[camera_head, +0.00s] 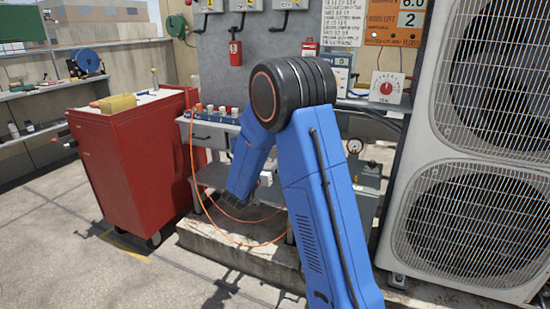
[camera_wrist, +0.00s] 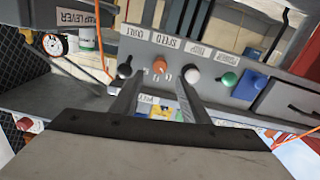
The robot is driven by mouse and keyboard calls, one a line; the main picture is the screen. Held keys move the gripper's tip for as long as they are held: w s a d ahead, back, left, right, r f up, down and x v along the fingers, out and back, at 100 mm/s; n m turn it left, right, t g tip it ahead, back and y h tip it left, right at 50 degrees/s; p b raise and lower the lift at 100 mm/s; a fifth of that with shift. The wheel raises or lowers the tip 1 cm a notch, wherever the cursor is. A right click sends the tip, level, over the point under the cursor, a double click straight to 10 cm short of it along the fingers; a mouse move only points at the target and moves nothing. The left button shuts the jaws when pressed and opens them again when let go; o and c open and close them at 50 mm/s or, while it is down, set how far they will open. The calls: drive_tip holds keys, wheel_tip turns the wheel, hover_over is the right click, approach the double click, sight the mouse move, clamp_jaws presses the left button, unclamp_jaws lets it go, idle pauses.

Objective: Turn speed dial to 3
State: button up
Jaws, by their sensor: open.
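In the wrist view a grey panel (camera_wrist: 290,93) carries a row of knobs under printed labels.
A red cabinet (camera_head: 125,150) stands left of the bench, a condenser (camera_head: 425,150) right. An orange cable (camera_head: 194,170) hangs in front.

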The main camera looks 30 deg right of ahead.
drive_tip(key=shift+x, duration=2.95)
clamp_jaws()
